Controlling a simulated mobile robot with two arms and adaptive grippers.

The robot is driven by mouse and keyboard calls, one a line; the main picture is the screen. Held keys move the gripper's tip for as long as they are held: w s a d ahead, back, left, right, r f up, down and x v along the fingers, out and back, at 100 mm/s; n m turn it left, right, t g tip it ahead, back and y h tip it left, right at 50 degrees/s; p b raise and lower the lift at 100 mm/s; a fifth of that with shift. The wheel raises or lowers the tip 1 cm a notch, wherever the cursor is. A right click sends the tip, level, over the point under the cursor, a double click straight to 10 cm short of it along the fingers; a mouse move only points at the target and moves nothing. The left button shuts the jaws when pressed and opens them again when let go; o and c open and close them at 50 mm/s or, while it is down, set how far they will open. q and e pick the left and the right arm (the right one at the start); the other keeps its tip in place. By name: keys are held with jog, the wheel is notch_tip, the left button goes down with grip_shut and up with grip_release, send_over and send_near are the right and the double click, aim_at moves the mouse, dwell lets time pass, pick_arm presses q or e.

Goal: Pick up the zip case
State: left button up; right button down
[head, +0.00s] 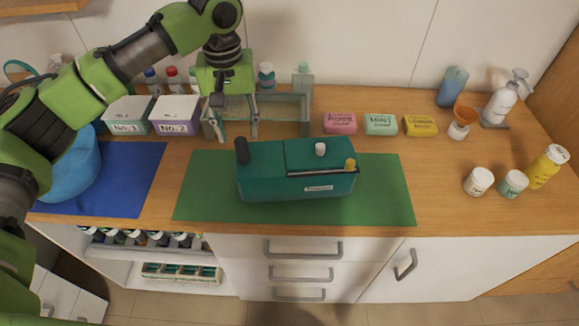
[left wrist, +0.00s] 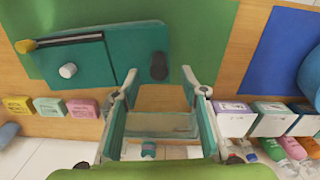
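A teal case (head: 270,180), which I take to be the zip case, lies on the green mat (head: 390,200) with a small label on its front. A dark line runs across its top, with a yellow piece at one end. A black and a white cylindrical piece stand out from the top. It also shows in the left wrist view (left wrist: 95,65), just beyond my fingertips. My left gripper (head: 239,134) is open and empty, pointing down behind the case's left part, apart from it. It shows open in the left wrist view (left wrist: 160,80) too. My right gripper is not in view.
A clear tray (head: 285,100) stands behind the case, close to my left gripper. Boxes No. 1 (head: 128,116) and No. 2 (head: 174,115) are to its left; three soap bars (head: 380,124) lie to the right. A blue bowl (head: 75,170) sits on a blue mat (head: 130,185).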

aim_at(240, 140)
pick_arm(q)
jog(key=shift+f+p, duration=0.6)
jog(key=shift+f, duration=0.05)
notch_tip(240, 140, down, 3)
jog(key=shift+w+d+r+p, duration=0.1)
jog(key=shift+w+r+p, duration=0.1)
jog(key=shift+p, duration=0.25)
jog(key=shift+f, duration=0.6)
grip_shut()
jog(key=shift+r, duration=0.1)
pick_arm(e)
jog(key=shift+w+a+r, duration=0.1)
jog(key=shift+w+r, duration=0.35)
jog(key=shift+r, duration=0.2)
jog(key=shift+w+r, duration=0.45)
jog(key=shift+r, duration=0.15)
